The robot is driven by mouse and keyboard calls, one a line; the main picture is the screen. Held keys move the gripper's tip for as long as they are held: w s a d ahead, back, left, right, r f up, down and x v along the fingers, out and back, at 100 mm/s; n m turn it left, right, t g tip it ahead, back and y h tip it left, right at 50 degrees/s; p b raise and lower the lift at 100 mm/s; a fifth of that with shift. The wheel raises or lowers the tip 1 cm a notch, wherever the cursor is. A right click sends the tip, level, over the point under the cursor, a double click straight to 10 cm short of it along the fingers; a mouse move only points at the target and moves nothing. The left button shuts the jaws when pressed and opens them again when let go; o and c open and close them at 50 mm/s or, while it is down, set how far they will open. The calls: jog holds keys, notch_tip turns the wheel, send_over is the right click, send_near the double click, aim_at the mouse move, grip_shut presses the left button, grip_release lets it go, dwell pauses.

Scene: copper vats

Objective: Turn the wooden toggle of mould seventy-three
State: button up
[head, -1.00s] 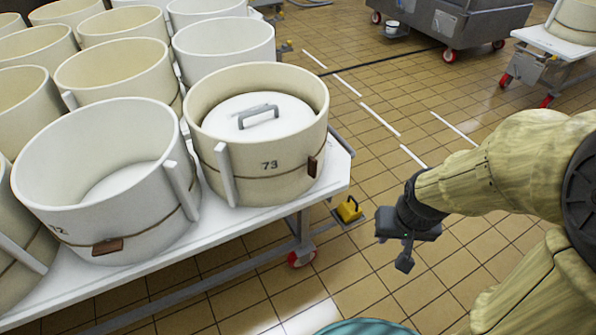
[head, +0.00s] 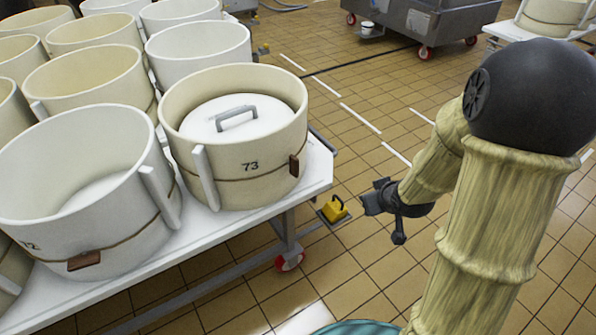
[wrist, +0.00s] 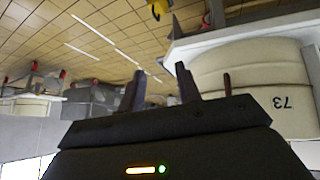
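Mould seventy-three (head: 225,180) is a cream round tub with a dark "73" and a cord around it, at the near right corner of the white table. Its brown wooden toggle (head: 294,165) hangs upright on the cord, right of the number. A white lid (head: 255,115) with a grey handle sits inside. My gripper (head: 370,201) is right of the toggle and lower in the picture, apart from it. In the upside-down wrist view, my gripper (wrist: 160,85) has two separated fingers with nothing between them; the toggle (wrist: 227,84) shows just right of them.
The white table (head: 318,172) has its corner and edge between mould and gripper. Mould seventy-two (head: 90,190) stands left, with its own toggle (head: 84,260). A yellow object (head: 335,208) is low beside the table. Tiled floor right of the table is open.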

aim_at(298, 167)
jog(key=w+a+f+n+t+y+b, duration=0.2)
jog(key=a+f+n+t+y+b, duration=0.1)
jog(key=y, duration=0.9)
jog(key=a+n+t, duration=0.1)
jog(key=a+n, duration=0.1)
jog(key=a, duration=0.1)
jog(key=shift+w+a+f+y+b, duration=0.15)
jog(key=shift+a+f+y+b, duration=0.05)
jog(key=shift+f+y+b, duration=0.15)
jog(key=shift+w, duration=0.1)
jog(key=b+x, duration=0.2)
jog(key=x, duration=1.5)
jog(key=shift+w+a, duration=0.1)
grip_shut()
